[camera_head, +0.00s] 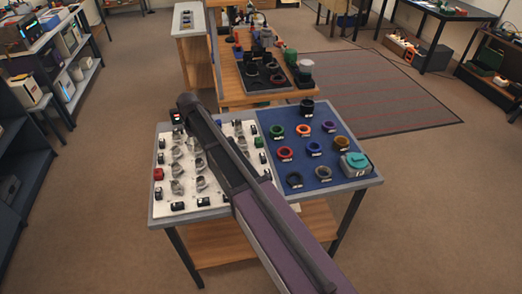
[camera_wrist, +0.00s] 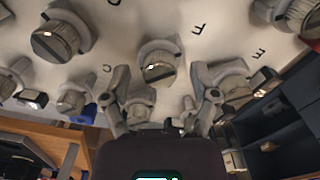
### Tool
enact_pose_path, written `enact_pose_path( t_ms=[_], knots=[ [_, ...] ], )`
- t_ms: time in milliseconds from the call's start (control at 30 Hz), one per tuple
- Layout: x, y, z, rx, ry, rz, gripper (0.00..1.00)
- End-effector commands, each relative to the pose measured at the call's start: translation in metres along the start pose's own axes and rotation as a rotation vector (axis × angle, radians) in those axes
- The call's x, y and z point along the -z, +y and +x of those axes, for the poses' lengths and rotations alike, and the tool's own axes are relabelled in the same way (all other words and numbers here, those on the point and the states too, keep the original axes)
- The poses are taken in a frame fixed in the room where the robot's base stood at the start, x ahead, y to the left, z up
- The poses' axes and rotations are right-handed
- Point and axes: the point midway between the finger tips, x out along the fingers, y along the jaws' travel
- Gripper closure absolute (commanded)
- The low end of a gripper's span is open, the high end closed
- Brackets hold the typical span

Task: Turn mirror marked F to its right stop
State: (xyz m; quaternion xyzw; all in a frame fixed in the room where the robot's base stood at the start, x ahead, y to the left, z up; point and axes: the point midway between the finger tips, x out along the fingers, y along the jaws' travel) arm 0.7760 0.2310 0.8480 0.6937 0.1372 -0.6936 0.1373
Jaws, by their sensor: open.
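In the wrist view the mirror marked F (camera_wrist: 158,65) is a grey round mount with a darker face and a small bright spot on it, standing on the white board (camera_wrist: 115,25). The letter F (camera_wrist: 198,29) is printed to its upper right. My gripper (camera_wrist: 163,112) is open, one finger on each side of the picture's middle. The mirror shows beyond and between the fingertips, and no contact is visible. Another small grey mount (camera_wrist: 140,103) shows between the fingers, partly hidden. In the head view my arm covers part of the board, and my gripper cannot be made out.
Similar mounts stand close by: one at the right (camera_wrist: 230,82) by my right finger, one at the left (camera_wrist: 72,97) and a larger one at upper left (camera_wrist: 60,35). In the head view a blue mat (camera_head: 310,175) with coloured rings and a teal device (camera_head: 356,162) lies right of the board.

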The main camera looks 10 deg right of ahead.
Motion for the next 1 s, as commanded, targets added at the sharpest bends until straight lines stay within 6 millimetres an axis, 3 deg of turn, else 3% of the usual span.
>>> enact_pose_path(
  t_ms=[1000],
  knots=[
    [-0.0005, -0.0011, 0.0000, 0.000, 0.000, -0.690, 0.24]
  ],
)
